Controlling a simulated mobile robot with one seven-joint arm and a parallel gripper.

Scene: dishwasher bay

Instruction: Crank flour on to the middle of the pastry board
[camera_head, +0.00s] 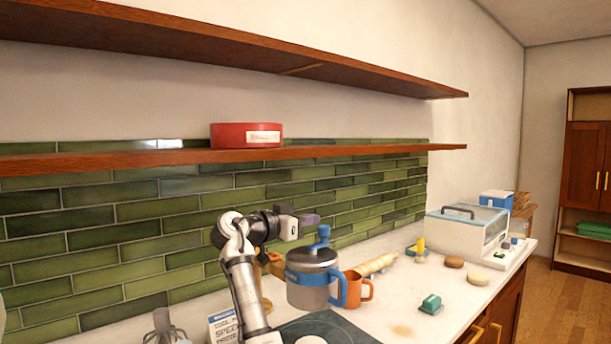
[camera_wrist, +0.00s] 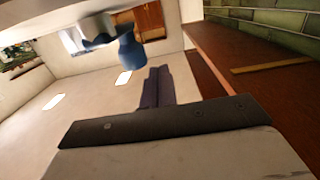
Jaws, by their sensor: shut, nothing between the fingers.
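A grey metal canister sifter (camera_head: 306,291) with a blue band, a blue side handle and a blue crank on top (camera_head: 322,237) is at the middle front in the head view. It appears to be over or just behind a dark flat board (camera_head: 345,329); what supports it I cannot tell.
An orange mug (camera_head: 357,288) stands right of the sifter. A rolling pin (camera_head: 375,265), a green block (camera_head: 430,304), buns (camera_head: 454,262) and a lidded white box (camera_head: 467,232) are farther right. A wooden shelf (camera_head: 350,152) with a red tin (camera_head: 246,135) runs above my arm.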

